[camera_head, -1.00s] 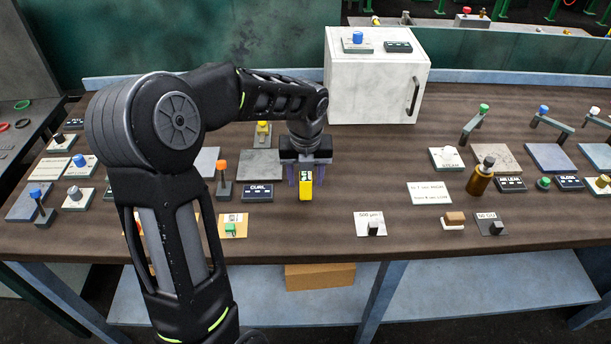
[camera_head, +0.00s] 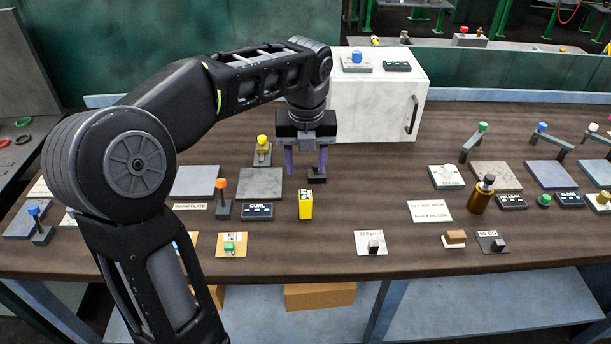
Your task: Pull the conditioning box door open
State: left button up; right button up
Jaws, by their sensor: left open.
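The conditioning box (camera_head: 370,108) is a white cabinet at the back middle of the table. Its door, with a dark vertical handle (camera_head: 412,115), is on the right side and looks closed. My left gripper (camera_head: 306,170) is open and empty, pointing down in front of the box's left part, well left of the handle. A small dark block (camera_head: 317,176) sits by its right finger; I cannot tell whether they touch. My right gripper does not show.
A yellow block (camera_head: 306,205) stands in front of my left gripper. A blue knob (camera_head: 356,56) and a black label sit on the box top. A brown bottle (camera_head: 482,195) and lever plates stand at right.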

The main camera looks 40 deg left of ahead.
aim_at(367, 109)
jog(key=i+l, duration=0.8)
jog(key=i, duration=0.25)
